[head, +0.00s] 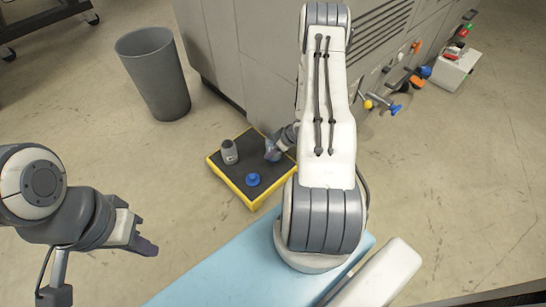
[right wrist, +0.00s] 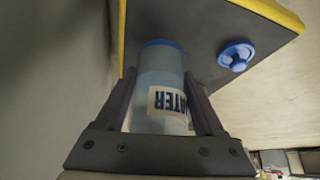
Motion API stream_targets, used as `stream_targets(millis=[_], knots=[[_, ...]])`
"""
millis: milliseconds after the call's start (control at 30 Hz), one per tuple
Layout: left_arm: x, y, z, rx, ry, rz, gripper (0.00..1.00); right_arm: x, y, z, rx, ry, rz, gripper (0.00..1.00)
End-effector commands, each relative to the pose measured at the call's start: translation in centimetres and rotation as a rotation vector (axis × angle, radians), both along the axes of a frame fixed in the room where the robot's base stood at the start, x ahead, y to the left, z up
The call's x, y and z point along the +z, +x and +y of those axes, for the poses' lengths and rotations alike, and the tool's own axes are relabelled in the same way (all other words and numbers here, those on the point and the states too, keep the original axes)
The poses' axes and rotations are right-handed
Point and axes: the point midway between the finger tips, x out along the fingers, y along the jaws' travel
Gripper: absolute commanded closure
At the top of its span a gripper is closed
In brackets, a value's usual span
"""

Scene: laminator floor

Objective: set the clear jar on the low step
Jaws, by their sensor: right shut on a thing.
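The low step (head: 237,188) has a dark top and yellow edges and lies on the floor beside the grey machine. My right gripper (right wrist: 165,105) is shut on the clear jar (right wrist: 160,70), which has a blue end and a white WATER label, upside down in the right wrist view. In the head view the jar (head: 272,154) is at the right part of the step, partly hidden by my arm. I cannot tell whether it touches the top. My left gripper (head: 146,246) is over the floor at left, away from the step; its jaw opening is unclear.
A grey bottle (head: 229,152) and a blue handwheel-like part (head: 253,180) stand on the step; the blue part also shows in the right wrist view (right wrist: 236,55). A grey bin (head: 155,75) stands behind left. Coloured handles (head: 392,108) line the machine at right.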

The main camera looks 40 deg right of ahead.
Motion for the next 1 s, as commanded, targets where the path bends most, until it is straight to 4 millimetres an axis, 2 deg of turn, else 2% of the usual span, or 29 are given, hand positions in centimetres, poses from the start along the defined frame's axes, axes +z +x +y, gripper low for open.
stream_targets(millis=[33,133,533,567,600,633,867,1000], knots=[[-1.0,0.0,0.0,0.000,0.000,0.000,1.00,-1.3,0.0,0.0,0.000,0.001,0.000,0.95],[-2.0,0.0,0.0,0.000,0.000,0.000,1.00,-2.7,0.0,0.0,0.001,0.000,0.000,0.95],[-2.0,0.0,0.0,0.000,0.000,0.000,1.00,-3.1,0.0,0.0,0.000,0.001,0.000,0.95],[-2.0,0.0,0.0,0.000,0.000,0.000,1.00,-3.0,0.0,0.0,0.000,0.001,0.001,0.22],[-1.9,0.0,0.0,0.000,0.000,0.000,1.00,-3.0,0.0,0.0,0.000,0.001,0.001,0.06],[-1.9,0.0,0.0,0.000,0.000,0.000,1.00,-3.0,0.0,0.0,0.000,0.001,0.001,0.00],[-1.9,0.0,0.0,0.000,0.000,0.000,1.00,-2.9,0.0,0.0,-0.001,0.000,0.001,0.00],[-1.1,0.0,0.0,0.000,0.000,0.000,1.00,-1.7,-0.4,-0.2,-0.002,0.000,0.000,0.00]])
